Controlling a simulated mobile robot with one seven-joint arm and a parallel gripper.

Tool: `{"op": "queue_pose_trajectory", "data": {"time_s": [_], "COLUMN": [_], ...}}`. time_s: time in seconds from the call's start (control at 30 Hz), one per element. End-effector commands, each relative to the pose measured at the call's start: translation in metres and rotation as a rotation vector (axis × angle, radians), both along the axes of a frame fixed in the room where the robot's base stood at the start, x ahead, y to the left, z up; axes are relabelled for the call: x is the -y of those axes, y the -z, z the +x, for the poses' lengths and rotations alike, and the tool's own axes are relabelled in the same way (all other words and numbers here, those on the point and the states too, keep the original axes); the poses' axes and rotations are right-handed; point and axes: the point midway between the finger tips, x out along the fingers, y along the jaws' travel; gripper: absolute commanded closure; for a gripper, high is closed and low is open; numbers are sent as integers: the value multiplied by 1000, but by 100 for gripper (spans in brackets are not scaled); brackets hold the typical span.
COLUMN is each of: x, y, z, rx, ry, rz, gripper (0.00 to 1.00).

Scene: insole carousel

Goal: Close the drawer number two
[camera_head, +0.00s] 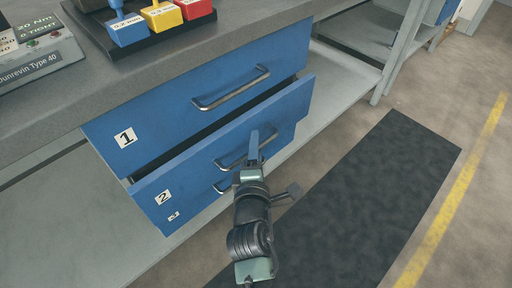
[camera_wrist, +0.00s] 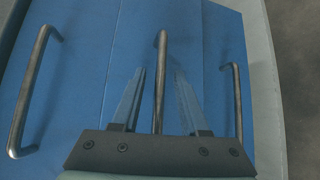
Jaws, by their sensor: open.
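Drawer number two (camera_head: 178,187) is blue with a white "2" label and stands pulled out from the cabinet, below drawer one. A dark gap shows behind its front panel. Its metal bar handle (camera_head: 232,161) is partly hidden by my gripper. My gripper (camera_head: 255,145) is at this handle, in front of the drawer. In the wrist view, my open gripper (camera_wrist: 155,95) has one finger on each side of the middle handle (camera_wrist: 159,75). I cannot tell whether the fingers touch the handle or the drawer front.
Drawer one (camera_head: 190,105) above looks shut, with its own handle (camera_head: 232,88). A lower drawer handle (camera_head: 222,186) sits just under drawer two. A dark mat (camera_head: 365,195) lies on the floor at right.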

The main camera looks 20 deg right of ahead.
Motion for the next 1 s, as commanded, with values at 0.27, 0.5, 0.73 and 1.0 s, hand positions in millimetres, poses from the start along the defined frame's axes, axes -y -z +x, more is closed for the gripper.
{"op": "queue_pose_trajectory", "data": {"time_s": [0.27, 0.5, 0.73, 1.0], "x": [0, 0, 0, 0], "y": [0, 0, 0, 0], "z": [0, 0, 0, 0], "rx": [0, 0, 0, 0], "ry": [0, 0, 0, 0], "rz": [0, 0, 0, 0], "gripper": [69, 100, 100, 100]}}
